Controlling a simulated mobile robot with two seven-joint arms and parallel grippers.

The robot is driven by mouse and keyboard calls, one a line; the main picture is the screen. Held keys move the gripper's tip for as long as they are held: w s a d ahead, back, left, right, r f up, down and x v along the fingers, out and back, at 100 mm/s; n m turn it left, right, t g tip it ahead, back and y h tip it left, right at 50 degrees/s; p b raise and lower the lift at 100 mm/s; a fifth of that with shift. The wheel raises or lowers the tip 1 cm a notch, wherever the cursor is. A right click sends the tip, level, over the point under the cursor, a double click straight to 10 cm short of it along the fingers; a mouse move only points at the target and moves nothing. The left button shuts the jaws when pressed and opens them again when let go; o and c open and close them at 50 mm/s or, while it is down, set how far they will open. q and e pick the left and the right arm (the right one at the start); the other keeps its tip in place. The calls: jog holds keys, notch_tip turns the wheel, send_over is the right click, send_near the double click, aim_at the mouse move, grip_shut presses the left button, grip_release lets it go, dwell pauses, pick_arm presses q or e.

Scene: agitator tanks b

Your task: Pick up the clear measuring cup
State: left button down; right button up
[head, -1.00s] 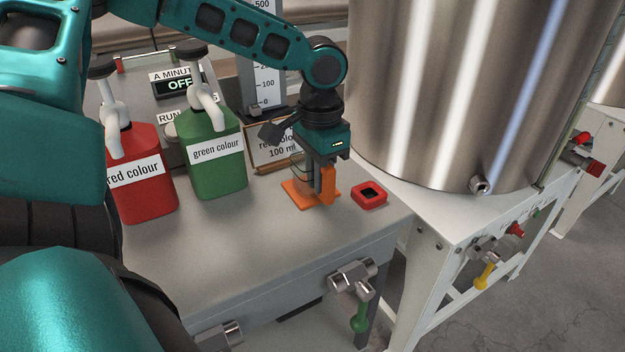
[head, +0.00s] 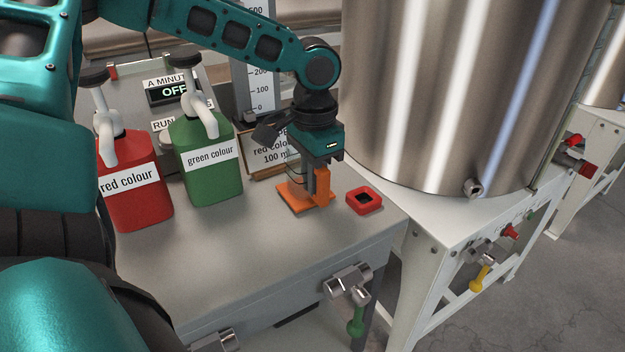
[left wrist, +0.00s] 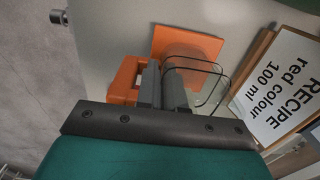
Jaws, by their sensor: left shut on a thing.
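The clear measuring cup (left wrist: 206,84) shows in the left wrist view as a see-through body with a thin dark outline. An orange upright handle-like piece (left wrist: 125,78) is beside it. The cup stands over an orange square plate (head: 293,204) on the grey table. In the head view the cup is faint and mostly hidden behind my fingers. My left gripper (head: 313,186) points down at the cup, with its dark fingers between the orange upright and the clear body. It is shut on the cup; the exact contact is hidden. My right gripper is not in view.
A red square piece with a dark centre (head: 364,200) lies just right of the plate. Red (head: 134,190) and green (head: 210,170) colour bottles stand left. A recipe card (head: 268,158) stands behind. A large steel tank (head: 450,100) rises at right. The front tabletop is clear.

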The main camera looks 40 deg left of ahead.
pick_arm(q)
notch_tip(320, 180, up, 27)
jog(key=p, duration=0.8)
jog(key=shift+r, duration=0.15)
jog(key=shift+d, duration=0.1)
